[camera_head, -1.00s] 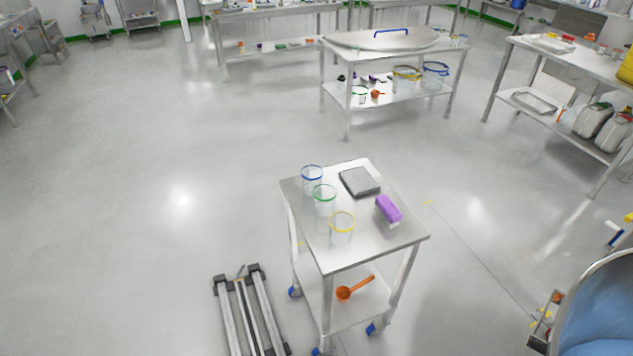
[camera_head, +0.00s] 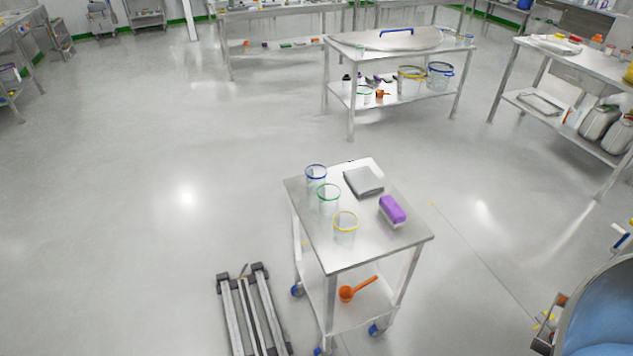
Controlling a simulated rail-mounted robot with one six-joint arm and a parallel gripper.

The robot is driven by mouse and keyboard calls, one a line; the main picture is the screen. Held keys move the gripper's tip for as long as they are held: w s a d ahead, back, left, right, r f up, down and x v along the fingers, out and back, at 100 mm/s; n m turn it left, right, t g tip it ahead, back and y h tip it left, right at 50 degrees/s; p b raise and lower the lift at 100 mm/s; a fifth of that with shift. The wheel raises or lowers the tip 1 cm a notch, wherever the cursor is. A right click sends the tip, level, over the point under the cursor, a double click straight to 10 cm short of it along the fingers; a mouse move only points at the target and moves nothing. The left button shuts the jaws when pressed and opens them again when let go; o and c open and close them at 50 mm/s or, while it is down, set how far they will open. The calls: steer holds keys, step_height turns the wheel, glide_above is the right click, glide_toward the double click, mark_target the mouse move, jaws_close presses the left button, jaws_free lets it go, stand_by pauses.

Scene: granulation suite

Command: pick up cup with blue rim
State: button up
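The clear cup with the blue rim (camera_head: 316,174) stands upright at the far left corner of the small steel trolley (camera_head: 350,262). A clear cup with a green rim (camera_head: 328,199) stands just in front of it, and a clear cup with a yellow rim (camera_head: 345,226) stands nearer still. The three form a row along the trolley's left side. My gripper does not show in this view.
A grey flat block (camera_head: 363,181) and a purple-and-white brush or sponge (camera_head: 392,210) lie right of the cups. An orange scoop (camera_head: 355,289) lies on the lower shelf. A steel table (camera_head: 385,95) stands behind.

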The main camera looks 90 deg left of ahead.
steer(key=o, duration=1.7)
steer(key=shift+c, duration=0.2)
